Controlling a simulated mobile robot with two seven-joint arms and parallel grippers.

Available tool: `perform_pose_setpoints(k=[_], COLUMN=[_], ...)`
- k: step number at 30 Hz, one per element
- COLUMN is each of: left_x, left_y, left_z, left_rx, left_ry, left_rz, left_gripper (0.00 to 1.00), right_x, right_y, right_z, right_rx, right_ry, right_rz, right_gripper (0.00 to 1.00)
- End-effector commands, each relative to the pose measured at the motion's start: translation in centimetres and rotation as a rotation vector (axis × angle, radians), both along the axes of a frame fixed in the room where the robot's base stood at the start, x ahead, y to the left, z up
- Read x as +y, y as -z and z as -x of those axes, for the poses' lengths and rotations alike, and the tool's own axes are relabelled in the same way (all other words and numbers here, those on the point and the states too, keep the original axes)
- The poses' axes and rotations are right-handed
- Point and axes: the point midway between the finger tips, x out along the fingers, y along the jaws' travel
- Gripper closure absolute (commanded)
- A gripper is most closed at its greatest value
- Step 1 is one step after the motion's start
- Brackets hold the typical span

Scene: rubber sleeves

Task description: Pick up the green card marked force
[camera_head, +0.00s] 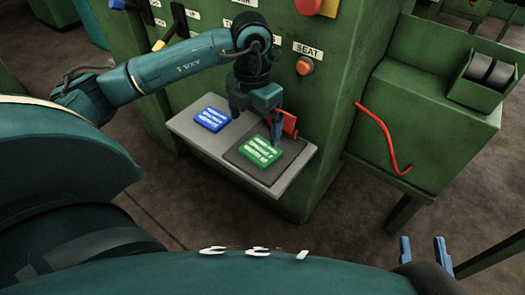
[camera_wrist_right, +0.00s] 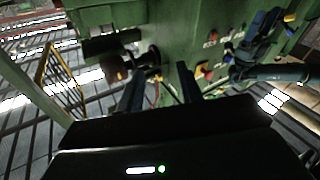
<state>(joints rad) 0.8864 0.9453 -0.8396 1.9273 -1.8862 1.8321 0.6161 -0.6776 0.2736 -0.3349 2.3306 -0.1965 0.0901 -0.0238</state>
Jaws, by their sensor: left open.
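A green card (camera_head: 262,151) with white print lies on a dark pad (camera_head: 285,163) at the right of a grey shelf; its print is too small to read. A blue card (camera_head: 210,119) lies to its left on the shelf. My left gripper (camera_head: 257,122) is open and points down just behind the green card, with one finger near the card's far right edge. I cannot tell whether it touches. My right gripper (camera_head: 424,250) is open and empty at the lower right, far from the cards; its fingers also show in the right wrist view (camera_wrist_right: 160,90).
The grey shelf (camera_head: 190,131) juts from a green machine (camera_head: 340,70). A red piece (camera_head: 290,123) stands behind the green card, close to the left gripper. An orange button (camera_head: 305,66) sits under a SEAT label. A bent red bar (camera_head: 386,135) hangs to the right.

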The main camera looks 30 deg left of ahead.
Motion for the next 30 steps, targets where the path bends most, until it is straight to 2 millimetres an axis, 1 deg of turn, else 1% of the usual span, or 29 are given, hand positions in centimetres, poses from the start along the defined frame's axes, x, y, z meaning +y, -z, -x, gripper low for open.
perform_pose_setpoints(k=[1,3,6,11,14,18,21,25,29,30], left_x=[0.0,0.0,-0.1,-0.1,-0.3,-0.6,-0.5,-0.6,-0.6,-0.6], left_y=[1.3,2.3,3.2,3.9,5.0,7.3,8.4,8.6,8.6,8.6], left_z=[0.1,0.0,0.0,0.0,0.0,0.0,-0.1,-0.1,-0.1,-0.1], left_rx=[0.002,0.001,-0.001,0.0,0.001,0.003,0.0,-0.002,-0.002,-0.002], left_ry=[0.0,-0.001,0.0,0.001,0.001,0.001,0.0,0.001,0.001,0.001], left_rz=[0.002,0.001,0.002,0.002,0.002,0.003,0.001,0.002,0.001,0.001], left_gripper=[0.0,0.0,0.0,0.0,0.0,0.0,0.0,0.0,0.0,0.03], right_x=[0.1,0.1,0.2,0.2,0.2,0.3,0.4,0.6,0.7,0.7], right_y=[0.3,0.2,0.1,0.1,0.4,0.9,0.6,-0.1,-0.2,-0.2], right_z=[0.0,0.0,-0.1,-0.1,-0.2,-0.3,-0.4,-0.3,-0.3,-0.3], right_rx=[-0.012,-0.014,-0.014,-0.013,-0.014,-0.01,-0.009,-0.017,-0.018,-0.018], right_ry=[-0.006,-0.008,-0.009,-0.012,-0.013,-0.018,-0.023,-0.03,-0.033,-0.033], right_rz=[-0.004,-0.013,-0.023,-0.032,-0.04,-0.065,-0.078,-0.092,-0.094,-0.094], right_gripper=[0.64,0.64,0.64,0.64,0.64,0.64,0.64,0.64,0.64,0.64])
